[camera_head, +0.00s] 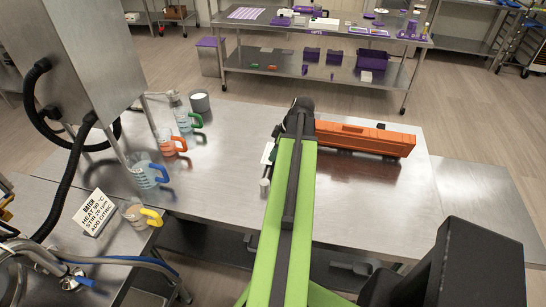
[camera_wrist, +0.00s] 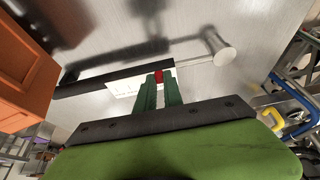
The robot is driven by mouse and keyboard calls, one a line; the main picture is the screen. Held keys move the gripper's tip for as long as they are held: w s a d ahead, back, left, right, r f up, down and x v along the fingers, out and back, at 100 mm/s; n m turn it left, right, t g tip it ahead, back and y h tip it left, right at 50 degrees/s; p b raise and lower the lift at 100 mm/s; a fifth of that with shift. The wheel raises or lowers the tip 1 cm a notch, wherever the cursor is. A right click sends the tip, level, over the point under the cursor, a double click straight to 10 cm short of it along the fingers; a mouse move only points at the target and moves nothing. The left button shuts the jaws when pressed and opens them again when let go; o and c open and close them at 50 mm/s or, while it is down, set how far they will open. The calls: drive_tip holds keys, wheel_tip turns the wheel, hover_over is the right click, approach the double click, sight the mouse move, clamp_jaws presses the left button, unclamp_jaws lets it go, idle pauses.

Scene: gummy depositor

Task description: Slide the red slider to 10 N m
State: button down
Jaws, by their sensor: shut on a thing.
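The red slider (camera_wrist: 158,75) shows in the wrist view as a small red block between the tips of two green fingers. My gripper (camera_wrist: 160,88) is shut on it. Beside it lies a white plate (camera_wrist: 121,86) along a dark bar (camera_wrist: 95,82); any scale marks are too small to read. A pale rod runs from there to a round metal knob (camera_wrist: 221,50). In the head view my arm hides the slider and most of the device; the white plate (camera_head: 268,152) and knob (camera_head: 264,182) show left of my arm.
An orange case (camera_head: 365,138) lies right of my arm on the steel table (camera_head: 225,165). Several jugs with coloured handles, such as the blue-handled jug (camera_head: 146,170), stand at left near a sign (camera_head: 94,211). The table between is clear.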

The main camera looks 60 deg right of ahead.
drive_tip(key=c, duration=1.4)
unclamp_jaws()
drive_tip(key=shift+c, duration=0.2)
drive_tip(key=p+v, duration=1.6)
drive_tip(key=v, duration=0.1)
drive_tip(key=shift+r, duration=0.2)
drive_tip(key=shift+s, duration=0.15)
